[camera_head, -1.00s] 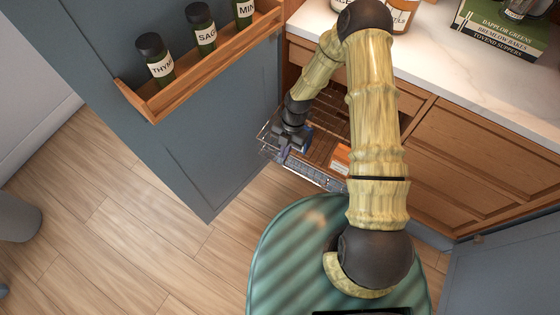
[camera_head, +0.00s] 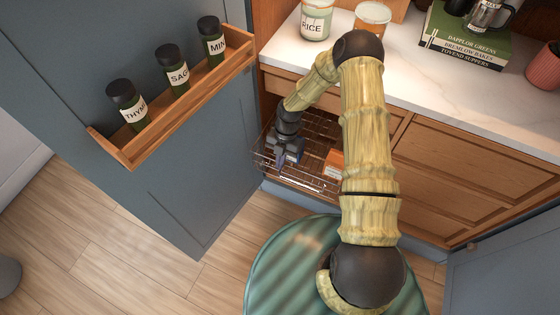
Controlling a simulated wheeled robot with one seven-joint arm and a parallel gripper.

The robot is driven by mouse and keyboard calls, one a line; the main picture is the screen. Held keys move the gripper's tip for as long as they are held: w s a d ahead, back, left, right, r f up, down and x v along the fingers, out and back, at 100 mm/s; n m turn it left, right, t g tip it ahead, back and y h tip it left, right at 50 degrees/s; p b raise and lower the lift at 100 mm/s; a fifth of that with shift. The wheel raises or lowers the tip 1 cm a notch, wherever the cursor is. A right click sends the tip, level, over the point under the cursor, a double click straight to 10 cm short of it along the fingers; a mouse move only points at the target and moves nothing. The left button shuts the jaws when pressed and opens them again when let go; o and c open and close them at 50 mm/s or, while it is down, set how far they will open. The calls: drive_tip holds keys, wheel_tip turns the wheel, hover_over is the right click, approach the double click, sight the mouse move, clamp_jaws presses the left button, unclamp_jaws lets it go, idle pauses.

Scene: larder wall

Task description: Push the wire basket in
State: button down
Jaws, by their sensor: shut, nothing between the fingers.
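The wire basket (camera_head: 312,180) sits low in the opening under the counter, with its front rail still a little proud of the cabinet front. My gripper (camera_head: 284,160) is shut and empty at the basket's front left part, over its wires. I cannot tell whether the fingers touch the front rail. An orange box (camera_head: 334,162) stands in the basket to the right of my gripper. My arm hides the basket's right end.
A blue-grey door (camera_head: 180,180) stands open on the left, carrying a spice rack (camera_head: 185,100) with labelled jars. Wooden drawers (camera_head: 470,160) are on the right. The marble counter (camera_head: 430,85) above holds a rice jar (camera_head: 314,22) and green books (camera_head: 465,40).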

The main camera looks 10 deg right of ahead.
wheel_tip(320, 180, up, 9)
drive_tip(key=p, duration=0.1)
drive_tip(key=shift+s+a+r, duration=0.15)
drive_tip(key=shift+s+r, duration=0.05)
drive_tip(key=shift+s, duration=0.1)
idle(0.4)
drive_tip(key=s+d+r+m+t, duration=0.2)
drive_tip(key=s+d+r+m, duration=0.1)
drive_tip(key=r+m, duration=0.4)
drive_tip(key=s+d+r+m+t+h, duration=0.1)
drive_tip(key=s+r+m, duration=0.5)
drive_tip(key=m, duration=0.7)
drive_tip(key=s+d+r+m+t+h, duration=0.1)
drive_tip(key=s+d+r+m+t, duration=0.1)
drive_tip(key=s+d+r+m, duration=0.3)
wheel_tip(320, 180, up, 4)
drive_tip(key=m, duration=0.4)
drive_tip(key=shift+m+t, duration=0.4)
